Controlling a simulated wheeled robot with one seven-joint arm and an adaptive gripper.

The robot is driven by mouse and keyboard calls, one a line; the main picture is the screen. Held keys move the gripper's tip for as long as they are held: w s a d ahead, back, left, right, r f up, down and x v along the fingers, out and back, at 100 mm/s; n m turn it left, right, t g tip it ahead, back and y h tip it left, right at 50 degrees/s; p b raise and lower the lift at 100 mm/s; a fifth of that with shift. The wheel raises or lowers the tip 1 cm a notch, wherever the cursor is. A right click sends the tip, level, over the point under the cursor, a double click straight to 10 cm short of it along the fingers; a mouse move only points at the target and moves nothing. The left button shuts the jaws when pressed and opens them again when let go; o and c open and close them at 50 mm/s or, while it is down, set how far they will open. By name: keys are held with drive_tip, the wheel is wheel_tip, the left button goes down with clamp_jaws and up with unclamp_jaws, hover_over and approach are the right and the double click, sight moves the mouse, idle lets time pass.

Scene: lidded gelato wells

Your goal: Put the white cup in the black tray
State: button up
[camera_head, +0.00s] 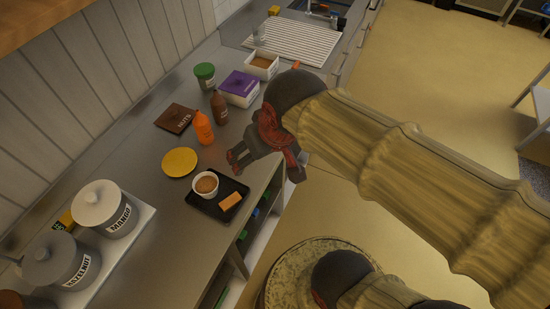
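The white cup (206,193), with brown contents, stands upright in the far-left part of the black tray (229,184). The tray lies on the metal counter near its front edge, with an orange rectangular piece (230,201) beside the cup. My gripper (233,163) is just beyond the tray, apart from the cup. Its fingers look spread, with nothing visible between them.
A yellow disc (180,162), an orange bottle (203,128), a brown bottle (220,107) and a brown packet (176,117) lie beyond the tray. Lidded wells, mango (116,222) and hazelnut (75,270), are at lower left. Counter between wells and tray is clear.

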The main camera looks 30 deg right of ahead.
drive_tip(key=shift+t, duration=0.3)
drive_tip(key=s, duration=0.1)
drive_tip(key=s+d, duration=0.1)
drive_tip(key=s+r, duration=0.1)
drive_tip(key=s, duration=0.1)
drive_tip(key=shift+d, duration=0.3)
wheel_tip(320, 180, down, 4)
drive_tip(key=b, duration=0.4)
idle(0.3)
idle(1.0)
